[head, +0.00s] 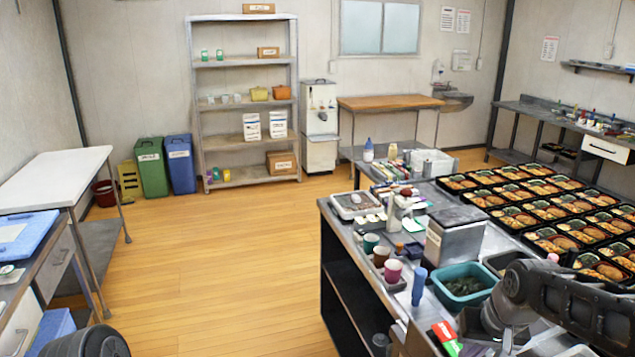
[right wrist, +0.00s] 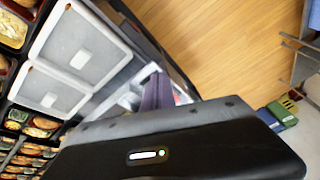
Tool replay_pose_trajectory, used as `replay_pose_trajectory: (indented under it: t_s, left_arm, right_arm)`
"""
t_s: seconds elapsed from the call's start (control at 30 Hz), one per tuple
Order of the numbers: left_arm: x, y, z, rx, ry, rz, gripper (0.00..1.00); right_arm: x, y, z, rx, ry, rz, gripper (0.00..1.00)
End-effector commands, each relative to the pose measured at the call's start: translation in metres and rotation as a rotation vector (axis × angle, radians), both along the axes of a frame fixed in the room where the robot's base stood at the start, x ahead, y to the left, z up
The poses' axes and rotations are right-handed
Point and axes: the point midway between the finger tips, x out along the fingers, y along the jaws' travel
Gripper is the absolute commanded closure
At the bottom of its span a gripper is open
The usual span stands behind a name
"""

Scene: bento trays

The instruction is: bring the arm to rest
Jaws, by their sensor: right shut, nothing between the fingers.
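My right arm (head: 570,300) reaches in from the right edge of the head view, over the near right end of the metal counter (head: 345,235). In the right wrist view, my right gripper (right wrist: 157,88) is shut with nothing between its fingers. The dark gripper body fills the lower middle of that view. My left gripper is not in view.
Bento trays (head: 550,240) with food fill the counter's right side. A teal bin (head: 462,272), a blue bottle (head: 419,286) and cups stand near my right arm. The wooden floor (head: 230,260) is clear.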

Motion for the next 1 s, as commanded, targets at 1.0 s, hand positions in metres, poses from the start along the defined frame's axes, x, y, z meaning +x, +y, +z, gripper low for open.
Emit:
replay_pose_trajectory:
  t_s: [1.0]
  left_arm:
    - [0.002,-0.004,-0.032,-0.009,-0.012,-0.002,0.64]
  right_arm:
    - [-0.223,0.221,-0.39,0.275,0.263,0.063,1.0]
